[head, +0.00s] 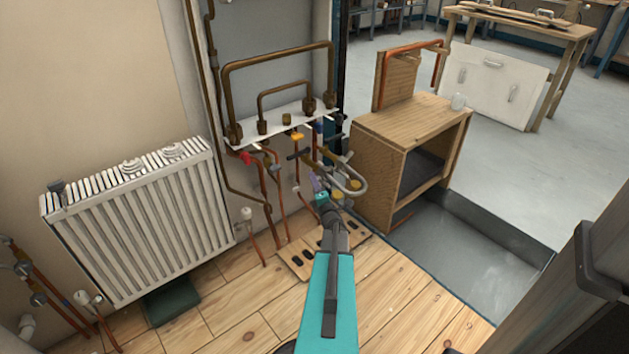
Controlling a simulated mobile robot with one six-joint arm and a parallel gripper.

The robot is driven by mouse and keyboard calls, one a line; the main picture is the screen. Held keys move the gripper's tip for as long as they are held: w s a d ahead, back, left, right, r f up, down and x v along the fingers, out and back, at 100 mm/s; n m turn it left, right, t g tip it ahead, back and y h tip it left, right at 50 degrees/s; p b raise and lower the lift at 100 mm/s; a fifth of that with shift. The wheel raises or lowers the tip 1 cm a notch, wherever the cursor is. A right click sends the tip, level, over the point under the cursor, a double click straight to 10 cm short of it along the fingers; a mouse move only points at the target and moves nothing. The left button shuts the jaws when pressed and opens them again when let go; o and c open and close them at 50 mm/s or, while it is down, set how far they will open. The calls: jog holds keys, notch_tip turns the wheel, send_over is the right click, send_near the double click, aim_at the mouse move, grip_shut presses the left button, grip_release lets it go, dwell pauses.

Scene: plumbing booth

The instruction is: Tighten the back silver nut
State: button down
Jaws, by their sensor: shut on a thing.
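My teal arm reaches from the bottom of the head view to the pipework. My gripper (319,190) is at its far end, small in the picture, among the valves and fittings below the white shelf. It is shut on a small part at its tips, too small to identify; a purple-grey patch shows there. A looped silver-brass pipe (350,183) is just right of the gripper. I cannot pick out the back silver nut; it is too small or hidden among the fittings and the gripper. I cannot tell whether the jaws are around it.
A white shelf (282,124) carries brown pipe loops, with copper pipes (276,200) running down to a wooden floor plate (300,264). A white radiator (140,225) stands left. A wooden cabinet (415,125) stands close on the right, beside a grey sunken tray (470,255). Wooden floor is clear in front.

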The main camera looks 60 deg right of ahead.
jog(key=shift+r+m+g+y+p, duration=0.15)
jog(key=shift+r+m+g+p, duration=0.25)
jog(key=shift+m+p, duration=0.55)
jog(key=shift+r+m+g+y+p, duration=0.2)
jog(key=shift+r+m+p, duration=0.5)
jog(key=shift+p, duration=0.35)
jog(key=m+p, duration=0.1)
jog(key=p, duration=0.2)
jog(key=r+m+y+p, duration=0.1)
jog(key=m+p, duration=0.1)
jog(key=p, duration=0.2)
jog(key=shift+d+r+g, duration=0.1)
jog(key=shift+r+g, duration=0.05)
jog(key=shift+g, duration=0.25)
jog(key=m+p, duration=0.1)
jog(key=p, duration=0.2)
jog(key=r+m+p, duration=0.1)
jog(key=p, duration=0.2)
jog(key=shift+s+d+y, duration=0.1)
jog(key=shift+d+y, duration=0.1)
jog(key=shift+y, duration=0.15)
jog(key=shift+p, duration=0.45)
jog(key=shift+d+m+g+y+p, duration=0.15)
jog(key=shift+m+g+y+p, duration=0.3)
jog(key=shift+p, duration=0.95)
jog(key=shift+s, duration=0.1)
jog(key=c, duration=2)
grip_release()
jog(key=shift+c, duration=0.2)
